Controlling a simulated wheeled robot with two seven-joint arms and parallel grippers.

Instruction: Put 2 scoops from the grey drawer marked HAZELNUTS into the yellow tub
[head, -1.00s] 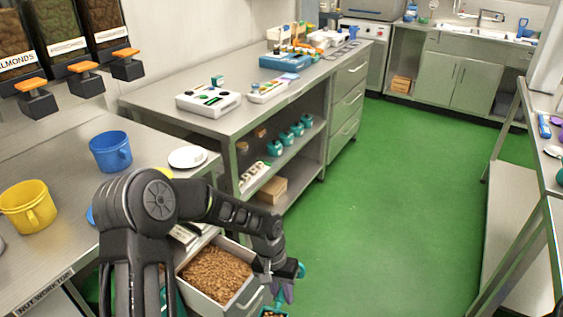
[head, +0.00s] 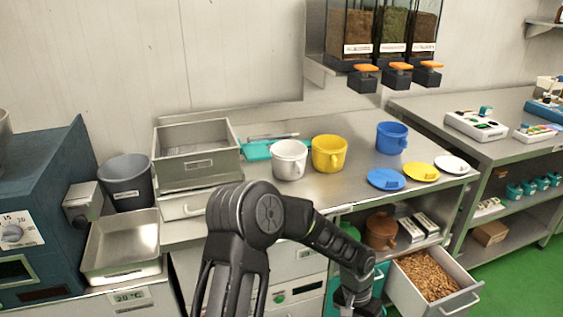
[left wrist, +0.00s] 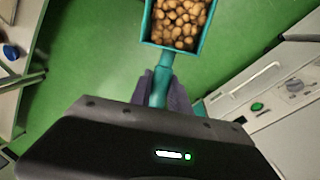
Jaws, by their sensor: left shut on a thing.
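The yellow tub (head: 328,154), a mug-shaped tub with a handle, stands upright on the steel worktop, between a white tub and a blue tub. A grey drawer (head: 466,300) stands pulled out below the worktop's right end, with brown nuts in it; I cannot read a label on it. My left gripper (left wrist: 162,88) is shut on the handle of a teal scoop (left wrist: 165,64). The scoop's bowl is full of round tan nuts. In the head view my left gripper (head: 357,300) is low in front of the cabinet, left of the drawer. My right gripper is not in view.
A white tub (head: 289,160), a blue tub (head: 391,138) and blue, yellow and white lids lie around the yellow tub. A grey bin (head: 198,170) and a dark tub (head: 127,182) stand at left. Dispensers (head: 397,75) hang above the worktop's right part. Green floor is clear at right.

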